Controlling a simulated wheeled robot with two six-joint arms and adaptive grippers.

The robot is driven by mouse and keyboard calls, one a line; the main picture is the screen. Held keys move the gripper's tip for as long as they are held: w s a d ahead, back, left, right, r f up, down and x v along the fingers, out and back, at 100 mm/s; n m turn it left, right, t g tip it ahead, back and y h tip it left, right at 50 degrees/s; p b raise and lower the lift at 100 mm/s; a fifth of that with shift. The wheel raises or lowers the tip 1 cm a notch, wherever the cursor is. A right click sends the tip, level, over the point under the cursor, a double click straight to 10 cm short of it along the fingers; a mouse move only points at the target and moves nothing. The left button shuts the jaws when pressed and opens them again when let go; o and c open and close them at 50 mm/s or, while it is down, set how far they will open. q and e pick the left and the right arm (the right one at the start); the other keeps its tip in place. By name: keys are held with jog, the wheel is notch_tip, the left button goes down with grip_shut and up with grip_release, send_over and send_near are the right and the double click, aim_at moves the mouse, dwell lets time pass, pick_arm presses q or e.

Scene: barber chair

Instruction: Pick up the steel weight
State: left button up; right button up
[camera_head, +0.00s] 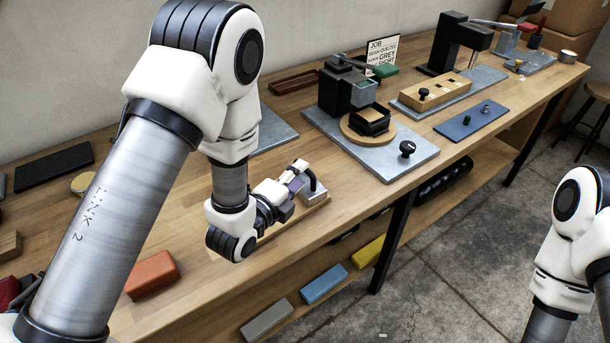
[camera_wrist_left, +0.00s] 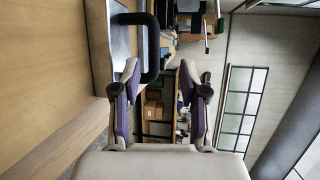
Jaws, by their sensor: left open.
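The steel weight (camera_head: 314,190) is a grey metal block on a wooden board on the near part of the bench. In the left wrist view its steel body (camera_wrist_left: 121,45) is at the upper left, and its black loop handle (camera_wrist_left: 151,48) reaches into the space between my fingertips. My left gripper (camera_head: 296,184) is open beside the weight, with purple-lined fingers, and partly covers it in the head view. Both fingers of my left gripper (camera_wrist_left: 161,75) show apart in the wrist view. Whether they touch the handle I cannot tell. My right gripper is out of view.
An orange block (camera_head: 152,275) lies on the bench near its front edge. A grey plate with a black fixture (camera_head: 340,88) stands further along. A blue plate (camera_head: 471,120) and a black press (camera_head: 455,42) are beyond. Grey, blue and yellow blocks (camera_head: 368,252) sit on the lower shelf.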

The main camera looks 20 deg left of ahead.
aim_at(305, 177)
pick_arm(q)
jog(key=x, duration=0.1)
jog(key=p+x, duration=0.1)
jog(key=x, duration=0.1)
jog(key=f+x, duration=0.1)
jog(key=x, duration=0.1)
jog(key=shift+w+a, duration=0.15)
jog(key=shift+a, duration=0.15)
jog(key=shift+s+d+r, duration=0.1)
jog(key=shift+s, duration=0.15)
jog(key=shift+c, duration=0.3)
grip_shut()
jog(key=shift+w+r, duration=0.1)
jog(key=shift+w, duration=0.05)
